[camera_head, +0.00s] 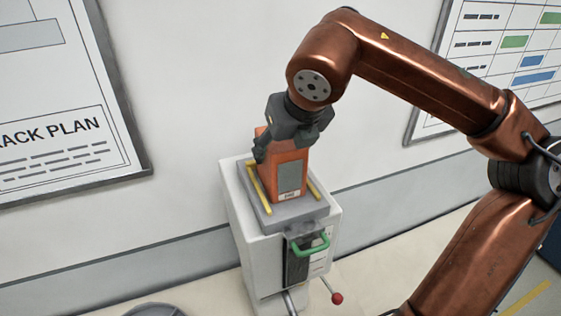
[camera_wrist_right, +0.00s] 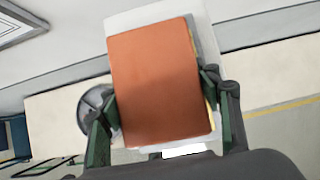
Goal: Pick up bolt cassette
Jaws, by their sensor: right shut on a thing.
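The bolt cassette (camera_head: 287,178) is an orange box with a grey panel and a small white label on its front. It stands upright on the grey top plate of a white stand (camera_head: 238,215), between yellow rails. My right gripper (camera_head: 285,138) is over the cassette from above and shut on it. In the right wrist view the orange cassette (camera_wrist_right: 163,85) fills the space between the two dark fingers of the gripper (camera_wrist_right: 158,105), one on each side. I cannot tell whether its base is clear of the plate. My left gripper is not in view.
A green handle (camera_head: 311,246) and a lever with a red knob (camera_head: 337,298) are on the stand's front.

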